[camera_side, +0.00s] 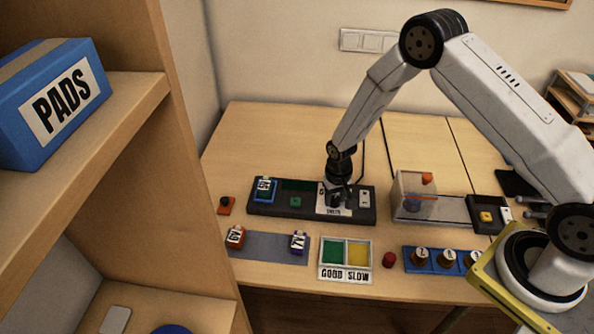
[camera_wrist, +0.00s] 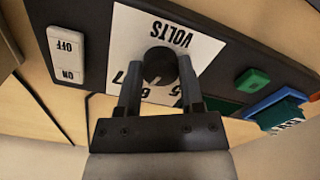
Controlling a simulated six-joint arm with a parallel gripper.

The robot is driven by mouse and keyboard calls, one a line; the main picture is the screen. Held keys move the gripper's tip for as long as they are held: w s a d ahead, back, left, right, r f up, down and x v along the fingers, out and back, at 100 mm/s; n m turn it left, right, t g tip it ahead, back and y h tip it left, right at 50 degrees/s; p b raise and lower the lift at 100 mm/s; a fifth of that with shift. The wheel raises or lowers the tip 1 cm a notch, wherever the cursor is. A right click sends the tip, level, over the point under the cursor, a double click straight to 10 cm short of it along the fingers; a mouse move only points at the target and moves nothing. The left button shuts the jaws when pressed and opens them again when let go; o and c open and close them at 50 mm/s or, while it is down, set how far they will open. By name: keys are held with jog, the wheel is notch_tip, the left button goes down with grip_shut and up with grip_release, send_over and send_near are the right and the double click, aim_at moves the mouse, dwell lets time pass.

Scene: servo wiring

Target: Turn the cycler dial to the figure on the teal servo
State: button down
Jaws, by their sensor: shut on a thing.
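The cycler (camera_side: 300,207) is a long dark box on the table. Its black dial (camera_wrist: 158,64) stands on a white plate (camera_wrist: 130,30) lettered VOLTS, upside down in the wrist view, with figures partly covered by my fingers. My gripper (camera_wrist: 160,80) is shut on the dial, one finger on each side; it also shows in the side view (camera_side: 338,192). Where the dial points is not clear. The teal servo (camera_side: 264,185) sits in a blue holder (camera_side: 256,196) at the cycler's left end. Its figure is too small to read surely; it also shows in the wrist view (camera_wrist: 284,116).
The cycler has a green button (camera_wrist: 254,80) and an ON/OFF switch (camera_wrist: 67,55). Orange (camera_side: 235,237) and purple (camera_side: 299,242) servos lie on a grey mat (camera_side: 266,246). A GOOD/SLOW tray (camera_side: 345,273) is in front, a clear box (camera_side: 402,205) at right.

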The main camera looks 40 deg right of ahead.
aim_at(336, 199)
jog(key=n, duration=1.3)
jog(key=shift+d, duration=0.1)
dwell(0.4)
jog(key=shift+c, duration=1.1)
grip_release()
jog(key=shift+r, duration=0.1)
jog(key=shift+r, duration=3.85)
